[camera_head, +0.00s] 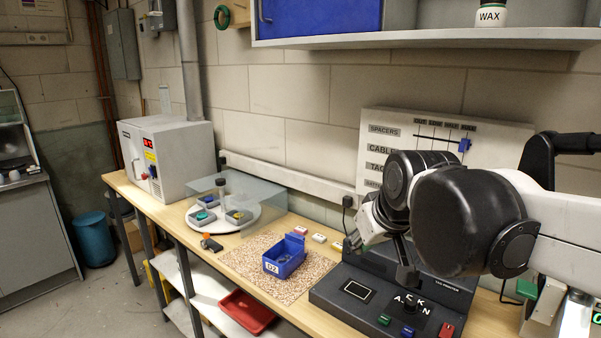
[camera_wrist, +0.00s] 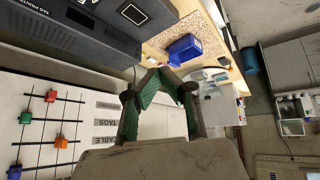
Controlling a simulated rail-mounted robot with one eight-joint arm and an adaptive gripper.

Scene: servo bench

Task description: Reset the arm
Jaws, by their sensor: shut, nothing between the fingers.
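My arm reaches in from the right in the head view, over the dark tag printer (camera_head: 395,295). My gripper (camera_head: 358,246) hangs in the air near the printer's left back side, in front of the wall board. In the wrist view my gripper (camera_wrist: 160,72) has its green-padded fingertips together, with nothing between them. The printer also shows at the top left of the wrist view (camera_wrist: 80,30).
A blue bin (camera_head: 283,262) stands on a speckled mat (camera_head: 243,258). A board with sliders (camera_head: 400,122) leans at the wall. A shelf (camera_head: 420,40) overhangs.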

